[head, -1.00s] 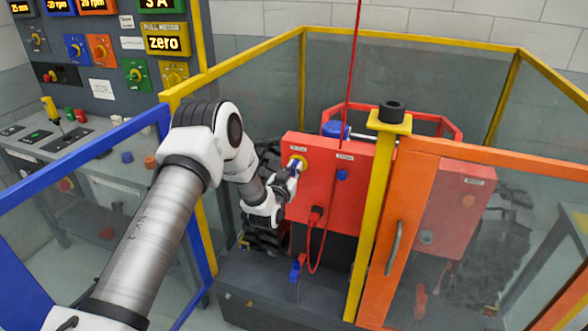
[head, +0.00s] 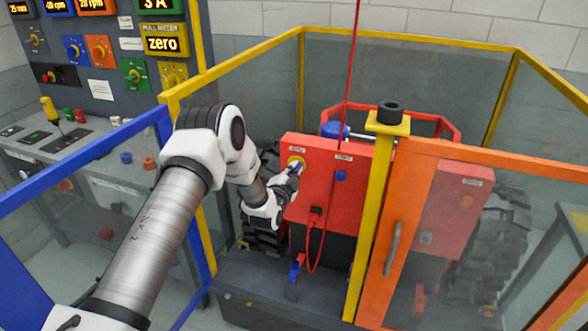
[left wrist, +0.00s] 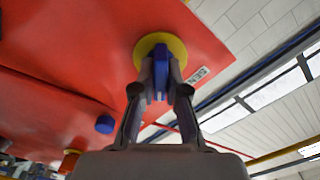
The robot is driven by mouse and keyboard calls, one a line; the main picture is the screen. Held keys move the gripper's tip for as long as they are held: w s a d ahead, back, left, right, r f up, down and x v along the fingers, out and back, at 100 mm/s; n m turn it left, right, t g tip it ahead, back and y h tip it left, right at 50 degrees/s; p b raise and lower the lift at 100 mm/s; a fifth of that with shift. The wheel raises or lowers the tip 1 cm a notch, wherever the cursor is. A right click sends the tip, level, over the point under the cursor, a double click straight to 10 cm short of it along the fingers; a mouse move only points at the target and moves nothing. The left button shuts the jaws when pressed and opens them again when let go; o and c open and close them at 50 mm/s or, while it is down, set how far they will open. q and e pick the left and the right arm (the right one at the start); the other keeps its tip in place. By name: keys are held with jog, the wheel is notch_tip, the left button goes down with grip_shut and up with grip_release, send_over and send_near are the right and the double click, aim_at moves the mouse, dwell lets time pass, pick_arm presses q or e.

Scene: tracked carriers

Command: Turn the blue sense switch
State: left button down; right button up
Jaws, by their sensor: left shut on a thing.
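The blue sense switch (left wrist: 161,62) is a blue bar-shaped knob on a round yellow plate (left wrist: 178,44) on the red panel. In the left wrist view it stands between the fingertips of my left gripper (left wrist: 160,88), which is shut on it. A label beside the plate reads "SEN", the rest cut off or unclear. In the head view my left gripper (head: 293,172) reaches the yellow plate at the upper left of the red panel (head: 318,195). The knob is mostly hidden there. My right gripper is in neither view.
A blue round button (head: 341,175) and a black plug (head: 315,211) with a red cable are on the same panel. A yellow post (head: 372,215) and an orange-framed door (head: 405,235) stand to the right. A blue rail (head: 85,160) runs on the left, under my arm.

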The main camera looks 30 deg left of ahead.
pick_arm(q)
jog(key=m+p, duration=0.1)
jog(key=m, duration=0.3)
jog(key=shift+f, duration=0.2)
jog(key=shift+d+f+m, duration=0.1)
jog(key=shift+m, duration=1.5)
jog(key=c, duration=1.2)
grip_release()
jog(key=v, duration=1.2)
